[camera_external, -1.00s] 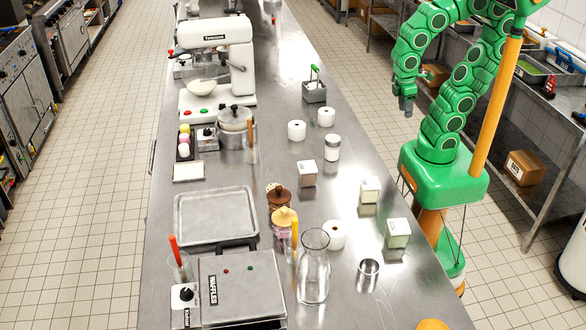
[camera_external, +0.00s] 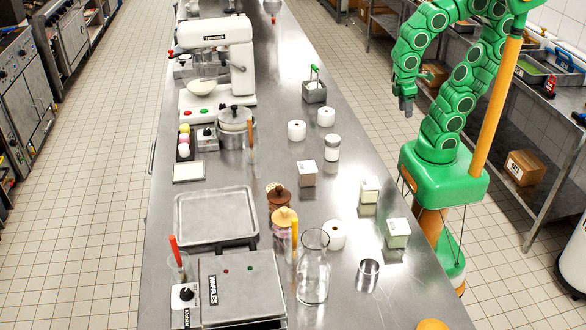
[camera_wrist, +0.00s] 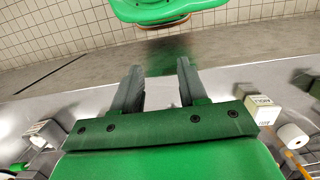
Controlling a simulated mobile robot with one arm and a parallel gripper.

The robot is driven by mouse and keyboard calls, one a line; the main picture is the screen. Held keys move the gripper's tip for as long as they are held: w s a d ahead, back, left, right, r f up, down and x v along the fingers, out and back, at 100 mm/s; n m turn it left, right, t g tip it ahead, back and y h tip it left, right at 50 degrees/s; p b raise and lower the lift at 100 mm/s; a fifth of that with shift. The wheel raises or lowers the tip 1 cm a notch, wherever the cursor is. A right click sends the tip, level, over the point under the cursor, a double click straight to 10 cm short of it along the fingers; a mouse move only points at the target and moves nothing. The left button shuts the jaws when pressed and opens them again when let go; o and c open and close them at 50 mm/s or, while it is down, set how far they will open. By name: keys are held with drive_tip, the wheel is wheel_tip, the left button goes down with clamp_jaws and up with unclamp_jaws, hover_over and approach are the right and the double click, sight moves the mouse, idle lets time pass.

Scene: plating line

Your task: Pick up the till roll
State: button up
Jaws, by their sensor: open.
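Three white rolls that look like till rolls stand on the steel counter. Two stand close together near the middle, a left roll (camera_external: 296,130) and a right roll (camera_external: 326,117). A third roll (camera_external: 336,238) stands nearer the camera, partly behind a glass bottle. One white roll (camera_wrist: 293,136) also shows at the right of the wrist view; I cannot tell which it is. My gripper (camera_external: 406,104) is in the air off the counter's right side, pointing down. In the wrist view its fingers (camera_wrist: 160,84) are apart with nothing between them.
A mixer (camera_external: 235,60) stands at the back left.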

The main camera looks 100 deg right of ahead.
drive_tip(key=o, duration=1.1)
drive_tip(key=shift+w, duration=0.1)
